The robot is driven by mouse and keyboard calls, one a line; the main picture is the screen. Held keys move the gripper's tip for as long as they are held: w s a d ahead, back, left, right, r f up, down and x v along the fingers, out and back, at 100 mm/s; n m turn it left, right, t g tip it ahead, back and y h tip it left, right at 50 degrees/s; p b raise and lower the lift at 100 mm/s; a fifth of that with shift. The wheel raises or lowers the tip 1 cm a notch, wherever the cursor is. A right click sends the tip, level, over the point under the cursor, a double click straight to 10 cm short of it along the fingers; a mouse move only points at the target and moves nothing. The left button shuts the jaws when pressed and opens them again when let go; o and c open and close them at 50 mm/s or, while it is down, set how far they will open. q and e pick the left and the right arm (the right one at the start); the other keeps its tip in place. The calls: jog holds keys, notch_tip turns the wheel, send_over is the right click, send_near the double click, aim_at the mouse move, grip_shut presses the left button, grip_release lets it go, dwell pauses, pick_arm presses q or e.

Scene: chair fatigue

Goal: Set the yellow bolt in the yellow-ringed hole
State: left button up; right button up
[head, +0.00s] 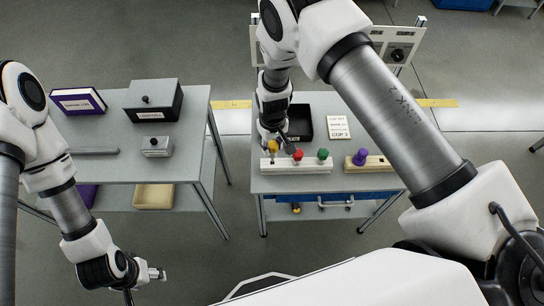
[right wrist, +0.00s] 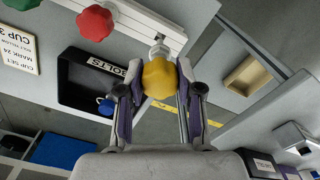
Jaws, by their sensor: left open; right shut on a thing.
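The yellow bolt (head: 272,146) is in my right gripper (head: 270,141) above the left end of a pale bolt block (head: 305,167). In the right wrist view its yellow head (right wrist: 160,78) sits between the two fingers (right wrist: 158,90), and a short metal part shows between the head and the block (right wrist: 150,25). The yellow-ringed hole cannot be made out; I cannot tell whether the bolt is in a hole. A red bolt (head: 297,155) and a green bolt (head: 322,154) stand along the block. My left gripper (head: 158,273) is open and empty, low at the left.
A purple bolt (head: 360,157) stands on a second block (head: 376,162) at the right. A black tray marked BOLTS (right wrist: 78,80) lies behind the block, with a small blue item (right wrist: 105,106) in it. A cup card (head: 338,127) lies beside. The left table (head: 110,170) holds boxes.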

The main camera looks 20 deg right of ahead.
notch_tip(320, 180, up, 4)
jog(key=p, duration=0.3)
jog(key=shift+p, duration=0.3)
